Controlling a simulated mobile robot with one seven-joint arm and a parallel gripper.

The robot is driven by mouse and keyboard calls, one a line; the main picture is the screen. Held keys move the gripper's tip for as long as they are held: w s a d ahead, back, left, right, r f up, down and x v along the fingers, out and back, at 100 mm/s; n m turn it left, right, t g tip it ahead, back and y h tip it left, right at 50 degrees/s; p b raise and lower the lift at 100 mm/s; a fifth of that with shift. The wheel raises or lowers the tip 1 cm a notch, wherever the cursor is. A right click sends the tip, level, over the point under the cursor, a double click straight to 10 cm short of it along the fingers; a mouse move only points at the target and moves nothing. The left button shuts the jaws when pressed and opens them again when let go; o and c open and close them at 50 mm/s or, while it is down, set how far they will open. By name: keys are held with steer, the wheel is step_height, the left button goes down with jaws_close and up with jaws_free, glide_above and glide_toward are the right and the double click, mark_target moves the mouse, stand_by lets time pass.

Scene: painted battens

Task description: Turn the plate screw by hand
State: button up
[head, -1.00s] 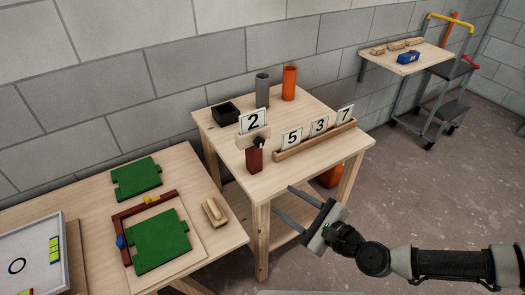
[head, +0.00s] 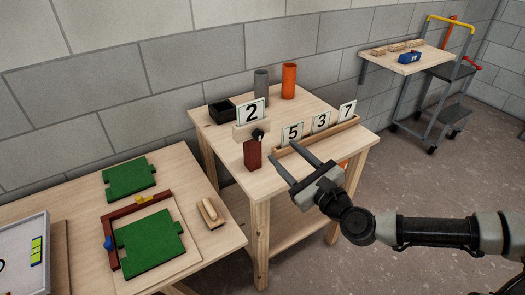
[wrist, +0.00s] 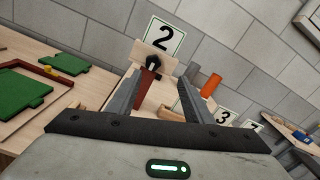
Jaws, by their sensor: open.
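A black screw knob (head: 258,135) sits on the front of a small wooden block (head: 240,131). The block stands on a dark red post (head: 252,155) on the middle table and bears a white plate marked 2 (head: 251,112). My gripper (head: 282,152) is open and empty, in front and to the right of the post, its fingers pointing toward it. In the wrist view, the knob (wrist: 153,59) shows beyond my fingertips, between their lines and nearer the left finger. The fingers appear apart from the knob. The plate (wrist: 164,38) stands upright above it.
A wooden rack (head: 316,135) with plates 5, 3 and 7 lies right of the post, close to my fingers. A black box (head: 222,111), grey cylinder (head: 261,84) and orange cylinder (head: 289,81) stand behind. Green panels (head: 150,243) lie on the left table.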

mark_target(259, 136)
steer(key=b+x, duration=0.2)
steer(key=x, duration=0.1)
steer(key=a+b+x, duration=0.1)
steer(key=b+x, duration=0.2)
steer(key=s+b+x, duration=0.1)
steer(key=b+x, duration=0.1)
steer(key=x, duration=0.2)
steer(key=shift+a, duration=0.15)
steer(key=c, duration=1.1)
